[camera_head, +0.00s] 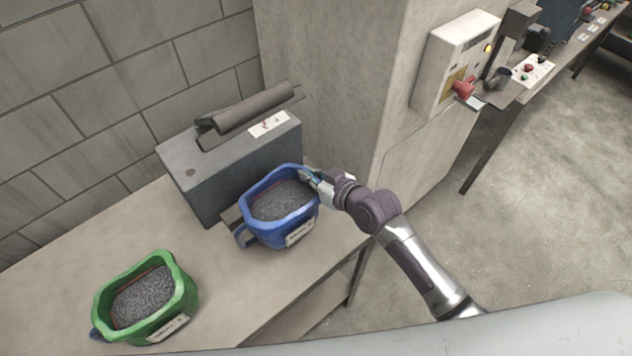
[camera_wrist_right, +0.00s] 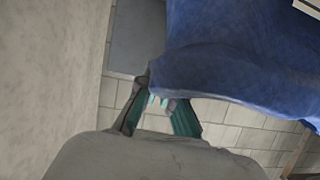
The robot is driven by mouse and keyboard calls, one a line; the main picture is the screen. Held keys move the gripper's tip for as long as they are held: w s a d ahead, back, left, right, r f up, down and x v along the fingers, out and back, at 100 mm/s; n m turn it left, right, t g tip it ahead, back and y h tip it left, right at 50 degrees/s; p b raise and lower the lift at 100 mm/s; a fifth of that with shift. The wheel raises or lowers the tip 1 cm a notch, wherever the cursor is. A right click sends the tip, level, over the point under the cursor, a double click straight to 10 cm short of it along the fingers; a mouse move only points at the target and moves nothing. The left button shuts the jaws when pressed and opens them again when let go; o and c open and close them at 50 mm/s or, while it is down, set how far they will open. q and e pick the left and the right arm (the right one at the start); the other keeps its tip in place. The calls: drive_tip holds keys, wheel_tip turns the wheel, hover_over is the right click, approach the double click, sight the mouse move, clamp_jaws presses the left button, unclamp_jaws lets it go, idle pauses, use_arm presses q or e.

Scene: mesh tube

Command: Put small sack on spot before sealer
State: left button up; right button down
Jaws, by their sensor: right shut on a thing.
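A blue sack (camera_head: 276,230), open at the top and filled with small grey pieces, sits upright right in front of the grey sealer (camera_head: 205,170). My right gripper (camera_head: 311,178) reaches it from the right and is shut on its upper right rim. In the right wrist view the blue sack (camera_wrist_right: 240,55) fills the upper right, with its edge between the fingers (camera_wrist_right: 160,103). A green sack (camera_head: 150,325) with similar filling stands on the table at the lower left. Which sack is smaller is hard to tell. My left gripper is not in view.
The table (camera_head: 235,285) has bare room between the two sacks and in front. A concrete pillar (camera_head: 340,90) stands close behind and right of the sealer. A control box (camera_head: 450,60) with a red switch hangs on the pillar.

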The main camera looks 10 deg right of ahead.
drive_tip(key=shift+w+a+r, duration=0.2)
drive_tip(key=shift+w+a, duration=0.2)
drive_tip(key=shift+w, duration=0.2)
drive_tip(key=shift+f+b, duration=0.85)
drive_tip(key=shift+f, duration=0.15)
